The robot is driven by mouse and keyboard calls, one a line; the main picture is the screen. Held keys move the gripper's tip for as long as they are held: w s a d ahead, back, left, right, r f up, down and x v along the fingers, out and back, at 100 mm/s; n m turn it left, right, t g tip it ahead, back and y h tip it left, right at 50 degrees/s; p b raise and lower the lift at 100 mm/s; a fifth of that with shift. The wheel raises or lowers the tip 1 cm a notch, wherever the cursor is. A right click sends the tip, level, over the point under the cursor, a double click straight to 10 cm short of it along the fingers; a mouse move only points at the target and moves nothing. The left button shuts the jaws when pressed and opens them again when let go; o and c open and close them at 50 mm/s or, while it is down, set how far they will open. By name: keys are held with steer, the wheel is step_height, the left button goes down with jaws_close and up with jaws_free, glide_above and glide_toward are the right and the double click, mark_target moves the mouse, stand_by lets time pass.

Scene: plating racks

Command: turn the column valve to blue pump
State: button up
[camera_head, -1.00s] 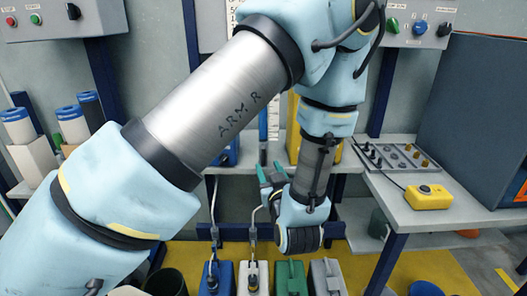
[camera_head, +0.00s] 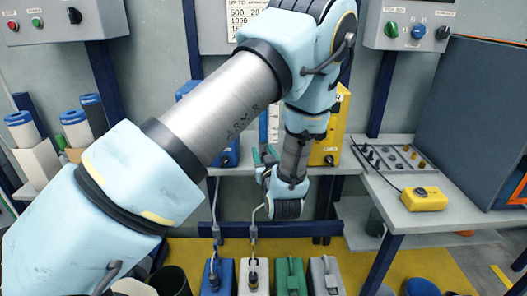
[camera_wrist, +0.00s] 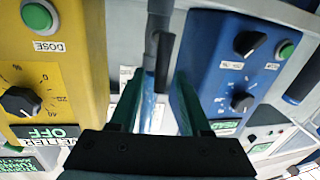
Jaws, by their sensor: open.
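The blue pump (camera_wrist: 215,75) stands at the right of the wrist view, with black knobs and a green button. In the head view the blue pump (camera_head: 187,92) is left of my arm, partly hidden. A dark grey upright part with a side lever (camera_wrist: 163,60), possibly the column valve, is between the pumps in the wrist view. My gripper (camera_wrist: 160,105) is open; its teal fingers point toward this part, and no contact can be made out. In the head view my gripper (camera_head: 265,154) is in front of the bench between the pumps. The lever's setting is unclear.
A yellow pump (camera_wrist: 55,75) with a dial stands close on the other side. Several coloured canisters (camera_head: 290,275) stand below the bench, with hoses (camera_head: 215,225) rising nearby. A side table (camera_head: 435,205) at the right holds a yellow button box (camera_head: 426,199).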

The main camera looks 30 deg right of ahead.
jaws_close()
stand_by(0.3)
stand_by(0.3)
